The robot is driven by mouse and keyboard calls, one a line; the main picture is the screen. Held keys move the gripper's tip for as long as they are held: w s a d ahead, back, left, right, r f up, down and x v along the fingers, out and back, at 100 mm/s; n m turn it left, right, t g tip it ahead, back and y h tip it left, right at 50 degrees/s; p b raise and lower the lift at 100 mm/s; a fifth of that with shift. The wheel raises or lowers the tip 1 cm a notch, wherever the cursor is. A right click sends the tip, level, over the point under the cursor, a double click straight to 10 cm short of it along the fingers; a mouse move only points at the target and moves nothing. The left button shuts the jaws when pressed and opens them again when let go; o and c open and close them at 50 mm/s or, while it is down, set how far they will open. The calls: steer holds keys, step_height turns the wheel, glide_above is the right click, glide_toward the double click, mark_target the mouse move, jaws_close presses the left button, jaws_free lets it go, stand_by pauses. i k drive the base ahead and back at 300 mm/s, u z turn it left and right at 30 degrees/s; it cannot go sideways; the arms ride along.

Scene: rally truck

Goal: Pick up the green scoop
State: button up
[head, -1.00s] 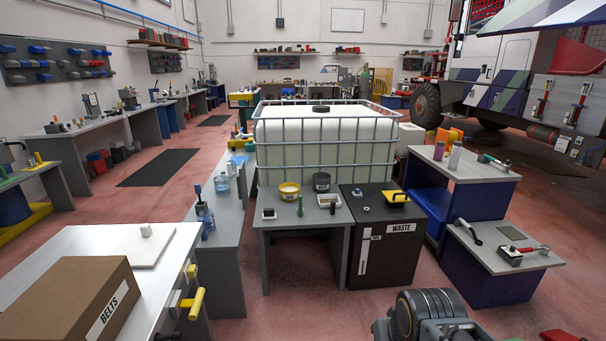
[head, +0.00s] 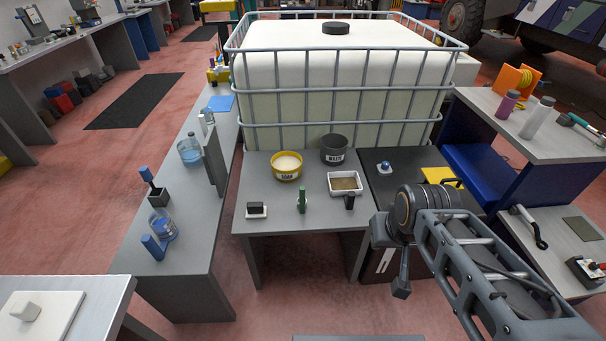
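A small green item, which looks like the green scoop (head: 301,200), stands on the grey table (head: 262,232) in front of the caged tank. It is too small to make out its full shape. My arm reaches in from the lower right, with its big joint over the dark waste cabinet. A dark part that looks like my gripper (head: 401,286) hangs below that joint, right of the scoop and in front of the table, apart from both. Its fingers cannot be made out, and I see nothing held in it.
Near the scoop are a yellow soap tub (head: 286,167), a dark waste tub (head: 334,150), a white tray (head: 345,184) and a small black-and-white block (head: 257,210). A long bench (head: 190,255) with blue bottles runs along the left. Red floor (head: 265,305) is clear in front.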

mark_target(302, 201)
steer(key=i, duration=0.95)
steer(key=u, duration=1.15)
